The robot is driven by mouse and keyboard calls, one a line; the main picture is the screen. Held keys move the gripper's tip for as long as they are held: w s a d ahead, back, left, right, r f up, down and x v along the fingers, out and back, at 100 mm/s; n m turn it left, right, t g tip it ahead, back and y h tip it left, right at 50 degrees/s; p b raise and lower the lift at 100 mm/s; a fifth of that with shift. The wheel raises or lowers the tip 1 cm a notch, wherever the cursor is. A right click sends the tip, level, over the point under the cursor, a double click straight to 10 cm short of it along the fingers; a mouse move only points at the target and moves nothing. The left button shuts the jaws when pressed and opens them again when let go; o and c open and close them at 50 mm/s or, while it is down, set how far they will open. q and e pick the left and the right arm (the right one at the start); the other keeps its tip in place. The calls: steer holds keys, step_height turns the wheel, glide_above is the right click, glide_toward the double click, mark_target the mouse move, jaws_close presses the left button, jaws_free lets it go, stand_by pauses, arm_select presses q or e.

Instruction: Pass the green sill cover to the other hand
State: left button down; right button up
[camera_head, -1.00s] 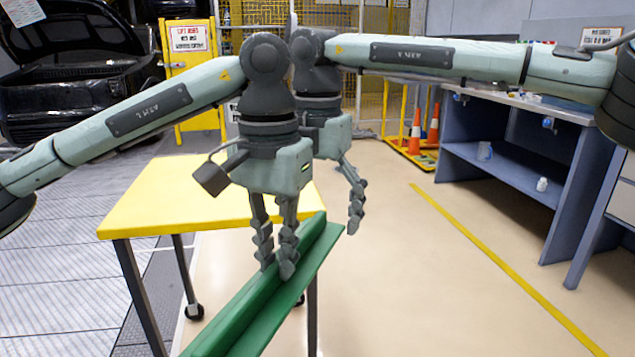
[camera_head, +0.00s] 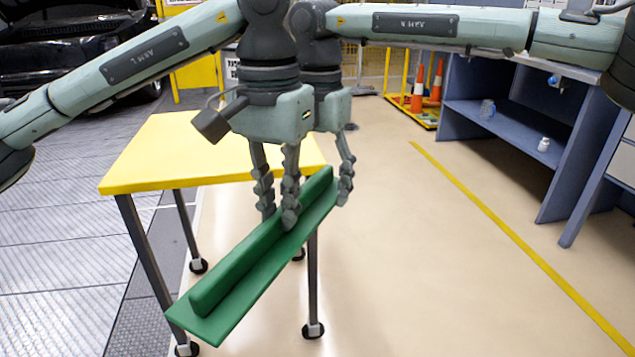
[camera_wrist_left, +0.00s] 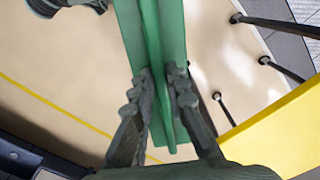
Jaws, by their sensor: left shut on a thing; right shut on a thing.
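The green sill cover (camera_head: 240,265) is a long piece with a raised rib along its length. It hangs in the air in front of the yellow table, slanting from lower left to upper right in the head view. My left gripper (camera_head: 279,220) is shut on its rib, toward the upper end. My right gripper (camera_head: 343,198) is behind, shut on the far upper end; its other fingers are partly hidden by the left hand and the cover. In the left wrist view the cover (camera_wrist_left: 155,50) runs between the fingers of my left gripper (camera_wrist_left: 162,90).
The yellow table (camera_head: 150,165) on wheeled legs stands behind and left of the cover. A blue-grey workbench (camera_head: 500,125) stands at right. Orange cones (camera_head: 418,85) are at the back. Open floor with a yellow line (camera_head: 500,238) lies to the right.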

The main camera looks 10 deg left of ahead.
arm_select(q)
steer(key=c, duration=1.4)
jaws_free()
steer(key=shift+w+a, duration=0.1)
steer(key=shift+c, duration=0.2)
steer(key=shift+r, duration=0.1)
